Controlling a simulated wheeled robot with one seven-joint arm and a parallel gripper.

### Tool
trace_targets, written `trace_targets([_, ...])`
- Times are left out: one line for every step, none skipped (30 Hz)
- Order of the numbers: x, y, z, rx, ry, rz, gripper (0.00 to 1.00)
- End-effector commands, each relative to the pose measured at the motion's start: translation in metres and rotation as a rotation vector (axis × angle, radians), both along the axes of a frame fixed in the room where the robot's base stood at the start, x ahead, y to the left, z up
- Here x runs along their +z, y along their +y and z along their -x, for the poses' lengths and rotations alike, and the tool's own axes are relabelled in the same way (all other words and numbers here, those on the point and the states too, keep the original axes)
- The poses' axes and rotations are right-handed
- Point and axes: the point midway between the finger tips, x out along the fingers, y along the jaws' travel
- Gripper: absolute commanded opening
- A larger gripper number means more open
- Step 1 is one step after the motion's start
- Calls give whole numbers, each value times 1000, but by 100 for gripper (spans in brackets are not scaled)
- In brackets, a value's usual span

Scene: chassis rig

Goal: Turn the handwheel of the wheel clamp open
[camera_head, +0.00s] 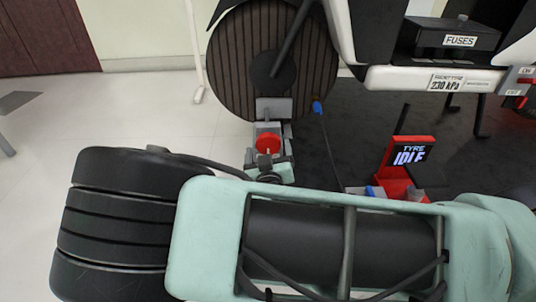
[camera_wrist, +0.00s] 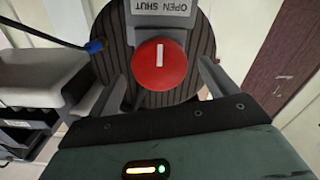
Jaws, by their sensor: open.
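The red round handwheel (camera_head: 268,143) sits on the grey wheel clamp (camera_head: 272,108) at the foot of the large ribbed wheel (camera_head: 240,65). In the wrist view the handwheel (camera_wrist: 152,68) faces the camera, with a white bar mark standing upright on it. A grey plate (camera_wrist: 160,12) with the words OPEN and SHUT is just above it. My gripper (camera_wrist: 163,78) is open, one finger to each side of the handwheel. Whether the fingers touch it I cannot tell. In the head view my gripper (camera_head: 268,168) is just below the handwheel, partly hidden by my wrist.
A red stand with a screen reading TYRE IDLE (camera_head: 408,155) is right of the clamp on the dark mat (camera_head: 345,125). A black FUSES box (camera_head: 450,35) sits on the chassis above. A blue-tipped cable (camera_head: 318,107) hangs beside the wheel.

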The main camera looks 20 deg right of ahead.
Motion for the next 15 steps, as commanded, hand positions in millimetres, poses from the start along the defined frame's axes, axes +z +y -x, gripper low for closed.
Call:
trace_targets([-3,-2,-6,-1,-1,-1,85])
trace_targets([-3,-3,-9,-1,-1,-1,85])
trace_targets([-2,-4,-12,-1,-1,-1,85])
trace_targets([-2,-5,-14,-1,0,0,85])
trace_targets([-2,-5,-15,0,0,0,85])
trace_targets([-1,-6,-17,0,0,1,85])
trace_targets([-1,-6,-18,0,0,1,85])
trace_targets([0,-6,-18,0,0,1,85])
trace_targets([0,-6,-19,0,0,1,85])
trace_targets([0,-6,-19,0,0,1,85])
trace_targets([0,-6,-19,0,0,1,85])
trace_targets([1,-6,-19,0,0,1,85])
trace_targets([1,-6,-19,0,0,1,85])
trace_targets([1,-6,-19,0,0,1,85])
trace_targets([1,-6,-19,0,0,1,85])
